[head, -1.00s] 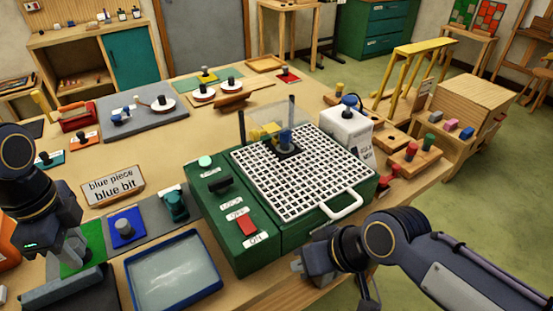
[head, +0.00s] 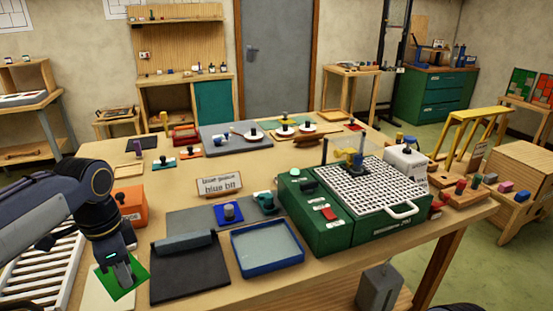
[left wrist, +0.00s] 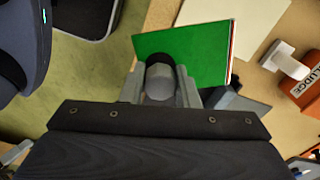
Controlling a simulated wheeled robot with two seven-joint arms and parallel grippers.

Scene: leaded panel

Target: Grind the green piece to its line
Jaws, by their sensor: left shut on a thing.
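The flat green piece (head: 130,268) is in my left gripper (head: 124,280), at the left front of the bench, over a pale sheet. In the left wrist view the green piece (left wrist: 190,50) sticks out beyond the fingers, with a dark round knob between them. Any line on it cannot be made out. The green grinder (head: 335,238) stands at the right of the bench, with a white grid top (head: 385,184), a bit with a blue-topped knob, a clear shield and a red switch (head: 328,213).
A blue-rimmed tray (head: 268,268) lies between the black mat (head: 190,285) and the grinder. A blue piece (head: 228,213) and a teal knobbed thing (head: 265,203) sit on a grey strip. A sign (head: 219,185) reads "blue piece blue bit". A white slatted rack (head: 40,270) is at left.

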